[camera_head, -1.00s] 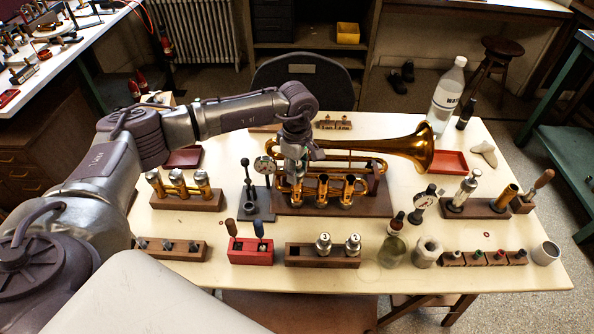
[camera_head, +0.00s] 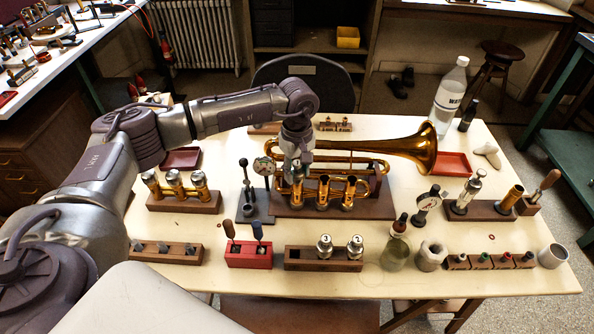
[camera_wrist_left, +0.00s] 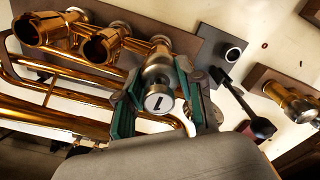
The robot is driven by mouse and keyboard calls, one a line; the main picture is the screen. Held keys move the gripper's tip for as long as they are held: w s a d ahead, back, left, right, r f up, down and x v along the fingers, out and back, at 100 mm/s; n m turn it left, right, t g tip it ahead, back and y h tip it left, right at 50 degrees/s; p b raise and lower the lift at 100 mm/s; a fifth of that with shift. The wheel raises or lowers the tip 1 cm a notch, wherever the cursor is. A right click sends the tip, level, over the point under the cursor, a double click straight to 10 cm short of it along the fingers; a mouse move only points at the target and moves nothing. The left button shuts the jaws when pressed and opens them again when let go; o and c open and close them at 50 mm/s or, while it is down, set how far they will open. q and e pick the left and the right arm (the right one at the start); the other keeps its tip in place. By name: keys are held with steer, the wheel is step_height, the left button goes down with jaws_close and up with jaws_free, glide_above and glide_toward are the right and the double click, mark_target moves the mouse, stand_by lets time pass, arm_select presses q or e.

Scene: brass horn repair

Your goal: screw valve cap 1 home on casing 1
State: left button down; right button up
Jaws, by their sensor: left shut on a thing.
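The brass horn (camera_head: 408,150) lies on a dark wooden stand on the table, with three open-topped casings in a row at its front. My left gripper (camera_head: 295,178) points down over the leftmost casing, casing 1 (camera_head: 297,194), and mostly hides its top. In the left wrist view its teal fingers (camera_wrist_left: 157,98) are shut on valve cap 1 (camera_wrist_left: 158,103), whose pale face reads 1. The cap is in line with the row of casings, at or just over casing 1. Whether the threads are seated I cannot tell. My right gripper is not in view.
Caps 3 (camera_head: 324,243) and 2 (camera_head: 355,243) stand in a wooden block (camera_head: 300,262) with an empty place at its left. A dial gauge on a dark stand (camera_head: 252,205) is close left of the gripper. A glass bottle (camera_head: 396,252) stands at the front.

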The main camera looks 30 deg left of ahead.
arm_select(q)
steer(key=m+b, duration=0.2)
steer(key=m, duration=0.1)
steer(key=shift+f+m, duration=0.1)
steer(key=shift+m, duration=0.8)
steer(key=shift+m+b, duration=0.6)
steer(key=m+b, duration=0.1)
steer(key=m, duration=0.1)
steer(key=shift+m, duration=0.3)
steer(key=shift+m+b, duration=0.3)
steer(key=shift+m, duration=0.4)
